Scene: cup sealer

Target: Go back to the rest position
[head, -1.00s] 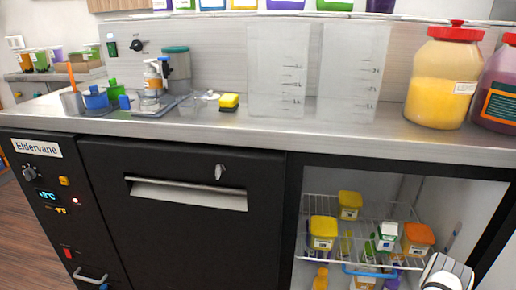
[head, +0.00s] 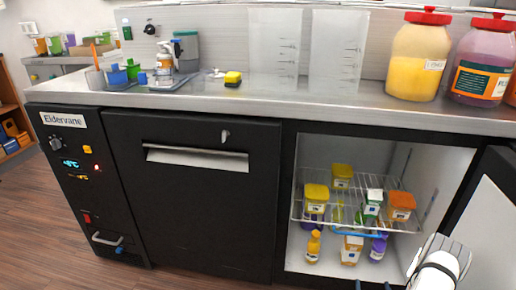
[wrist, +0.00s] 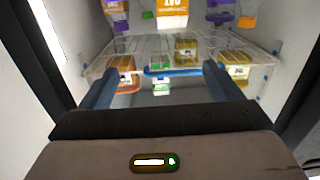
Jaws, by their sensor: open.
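My gripper (wrist: 158,85) shows in the wrist view with its two blue fingers spread wide and nothing between them. It faces the inside of the open fridge compartment, and the wire shelf (wrist: 110,52) lies beyond the fingertips. In the head view my white arm (head: 436,265) shows at the lower right, in front of the open compartment.
The wire shelf (head: 328,216) holds yellow-lidded tubs (head: 316,193), an orange tub (head: 401,205) and a carton. Bottles stand below. The open fridge door (head: 488,225) is right of my arm. Jars (head: 418,60) stand on the counter (head: 330,110). The floor at left (head: 45,215) is clear.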

